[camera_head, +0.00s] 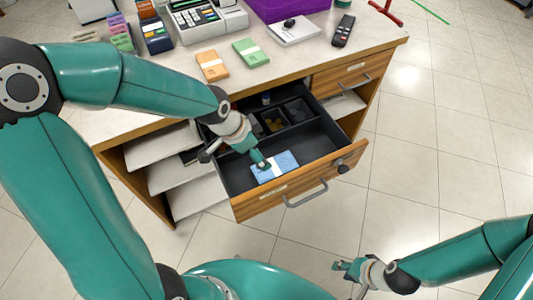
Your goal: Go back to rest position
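My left gripper (260,160) reaches down into the open drawer (330,153). Its teal tips are just above or touching a blue banknote bundle (283,164) with a white band, which lies on the drawer floor. I cannot tell whether the tips touch the bundle or whether they are open. My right gripper (343,266) is at the lower right, over the tiled floor and apart from the counter. Nothing shows in it, and its fingertips are too small to tell open from shut.
On the counter (310,62) lie an orange bundle (212,65), a green bundle (251,53), a cash register (205,18), a card reader (343,30) and a white pad (296,31). The drawer front juts out with its handle (306,195). The tiled floor at right is clear.

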